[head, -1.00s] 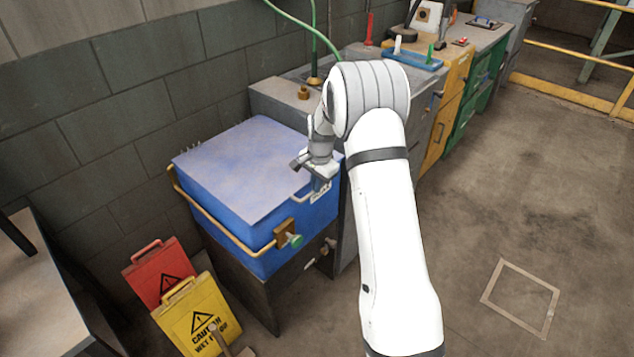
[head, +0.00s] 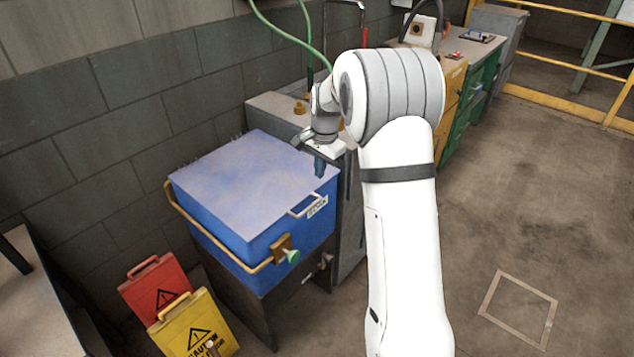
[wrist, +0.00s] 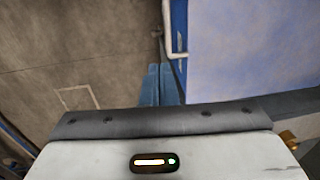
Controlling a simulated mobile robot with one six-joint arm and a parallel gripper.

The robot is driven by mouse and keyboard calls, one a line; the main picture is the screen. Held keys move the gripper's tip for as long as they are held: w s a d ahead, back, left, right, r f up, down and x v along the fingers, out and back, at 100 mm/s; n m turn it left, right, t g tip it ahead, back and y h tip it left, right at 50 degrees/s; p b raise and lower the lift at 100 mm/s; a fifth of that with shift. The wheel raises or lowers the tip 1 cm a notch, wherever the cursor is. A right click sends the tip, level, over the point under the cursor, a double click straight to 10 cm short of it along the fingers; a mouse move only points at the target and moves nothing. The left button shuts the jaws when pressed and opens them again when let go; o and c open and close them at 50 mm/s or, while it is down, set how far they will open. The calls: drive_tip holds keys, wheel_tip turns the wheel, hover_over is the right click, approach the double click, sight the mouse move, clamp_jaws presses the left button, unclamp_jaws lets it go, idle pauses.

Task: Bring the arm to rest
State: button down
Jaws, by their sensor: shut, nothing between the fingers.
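My gripper (head: 320,166) hangs over the right edge of a blue chest (head: 245,190), beside its lid, with its fingers pointing down. In the wrist view my gripper's two blue fingers (wrist: 161,84) lie side by side, shut and empty. The chest's lid is closed, and its pale top fills the right of the wrist view (wrist: 250,50). A white handle (head: 305,206) on the chest's front is just below and left of the fingers, apart from them in the head view. The rest of my arm stretches across the middle of the head view and hides part of the counters.
A yellow caution sign (head: 195,325) and a red sign (head: 155,285) stand at the lower left, near a table edge (head: 35,290). Counters with a green cabinet (head: 478,98) run along the back wall. The floor at right (head: 540,190) is clear, with a taped outline.

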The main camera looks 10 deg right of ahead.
drive_tip(key=shift+d+r, duration=0.1)
drive_tip(key=shift+r, duration=0.3)
drive_tip(key=s+a+r+n+t, duration=0.1)
drive_tip(key=s+r+n, duration=0.25)
drive_tip(key=s, duration=0.45)
drive_tip(key=s+a+r+n, duration=0.1)
drive_tip(key=s+r+n, duration=0.1)
drive_tip(key=s+r, duration=0.4)
drive_tip(key=s+a+f+n, duration=0.1)
drive_tip(key=s+n, duration=0.4)
drive_tip(key=s, duration=1.5)
drive_tip(key=shift+a+f+t+h, duration=0.15)
drive_tip(key=shift+f+t+h, duration=0.15)
drive_tip(key=shift+f+t, duration=0.1)
drive_tip(key=shift+s, duration=0.1)
